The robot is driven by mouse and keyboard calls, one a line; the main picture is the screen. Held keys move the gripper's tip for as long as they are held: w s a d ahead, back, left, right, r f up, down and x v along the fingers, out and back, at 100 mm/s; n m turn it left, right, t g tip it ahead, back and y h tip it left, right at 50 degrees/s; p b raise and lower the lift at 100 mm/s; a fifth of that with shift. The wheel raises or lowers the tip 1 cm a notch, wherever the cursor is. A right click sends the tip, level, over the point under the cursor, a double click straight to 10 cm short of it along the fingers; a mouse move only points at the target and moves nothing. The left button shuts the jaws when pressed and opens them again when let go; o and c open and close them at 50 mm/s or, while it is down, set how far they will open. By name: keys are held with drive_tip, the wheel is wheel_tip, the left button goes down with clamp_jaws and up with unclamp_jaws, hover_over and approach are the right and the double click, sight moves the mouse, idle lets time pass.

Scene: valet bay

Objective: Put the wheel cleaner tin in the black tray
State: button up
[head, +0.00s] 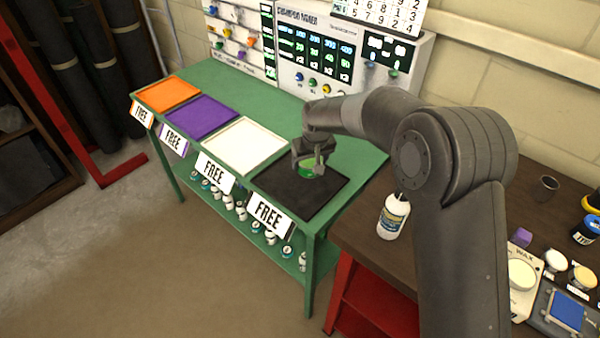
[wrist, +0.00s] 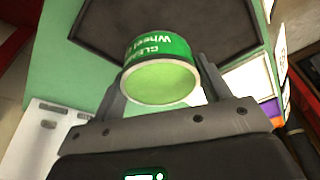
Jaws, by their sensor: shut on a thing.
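The wheel cleaner tin is green with white lettering; in the wrist view the tin (wrist: 160,72) sits between the two fingers of my gripper (wrist: 165,92). In the head view my gripper (head: 310,165) is over the black tray (head: 279,200), with a bit of the green tin (head: 305,174) showing below it. The black tray lies on the green table and also shows in the wrist view (wrist: 107,25) beyond the tin. My gripper is shut on the tin. I cannot tell whether the tin touches the tray floor.
White (head: 243,145), purple (head: 201,121) and orange (head: 167,94) trays line the green table (head: 235,82) to the left, each with a FREE sign. A white bottle (head: 393,216) stands on the dark bench (head: 372,249) at right. Several small tins stand on the shelf below.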

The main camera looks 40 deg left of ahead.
sight(300, 180)
drive_tip(key=a+f, duration=0.1)
drive_tip(key=s+a, duration=0.1)
drive_tip(key=shift+s+a+f, duration=0.1)
drive_tip(key=shift+a+f, duration=0.25)
drive_tip(key=shift+a, duration=0.05)
drive_tip(key=shift+f, duration=2)
drive_tip(key=shift+f, duration=0.1)
drive_tip(key=o, duration=1.1)
drive_tip(key=shift+f, duration=0.1)
drive_tip(key=shift+o, duration=0.2)
drive_tip(key=v, duration=1.2)
drive_tip(key=shift+d+r, duration=0.1)
drive_tip(key=shift+r, duration=0.1)
